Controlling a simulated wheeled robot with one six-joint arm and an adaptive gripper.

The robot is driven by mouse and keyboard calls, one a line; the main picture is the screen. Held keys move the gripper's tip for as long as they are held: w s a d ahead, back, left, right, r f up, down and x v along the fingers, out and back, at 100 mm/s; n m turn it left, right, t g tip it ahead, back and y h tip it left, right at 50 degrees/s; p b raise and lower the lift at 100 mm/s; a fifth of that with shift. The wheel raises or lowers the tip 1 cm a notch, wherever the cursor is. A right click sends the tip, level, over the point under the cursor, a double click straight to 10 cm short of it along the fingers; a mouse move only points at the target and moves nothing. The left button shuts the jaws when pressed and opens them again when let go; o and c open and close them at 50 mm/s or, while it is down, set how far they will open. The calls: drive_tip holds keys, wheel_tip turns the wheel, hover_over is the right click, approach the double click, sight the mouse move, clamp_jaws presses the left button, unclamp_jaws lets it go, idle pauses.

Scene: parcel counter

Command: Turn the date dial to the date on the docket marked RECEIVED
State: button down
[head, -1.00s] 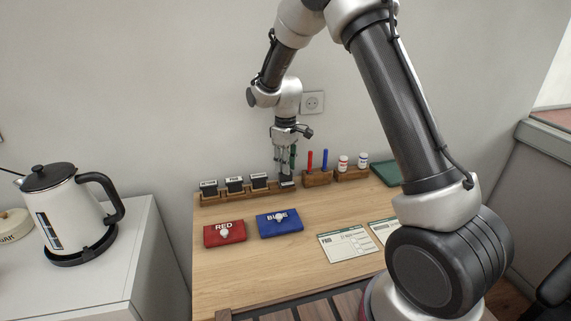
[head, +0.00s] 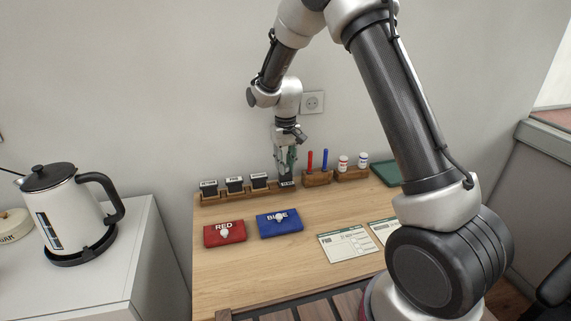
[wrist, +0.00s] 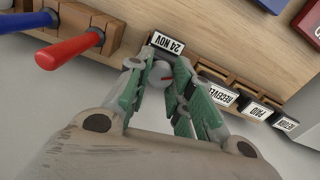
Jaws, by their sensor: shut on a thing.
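The date dial (wrist: 167,43) shows "24 NOV" on its front label, upside down in the wrist view. It stands at the back of the counter in the head view (head: 287,184), at the right end of the stamp row. My gripper (wrist: 160,78) points down and is shut on the dial's pale round knob, which has a small red mark. Two dockets lie flat on the counter: one in full view (head: 348,244) and one (head: 382,230) partly behind my arm. Their small print is too small to read.
Stamps labelled RECEIVED (wrist: 221,91), PAID (wrist: 257,110) and RETURN (wrist: 287,124) stand left of the dial in the head view. Red (head: 225,233) and blue (head: 279,223) pads lie in front. A pen holder (head: 317,179) and two small bottles stand to its right.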

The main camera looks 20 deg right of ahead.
idle(0.4)
drive_tip(key=c, duration=1.2)
unclamp_jaws()
wheel_tip(320, 180, up, 12)
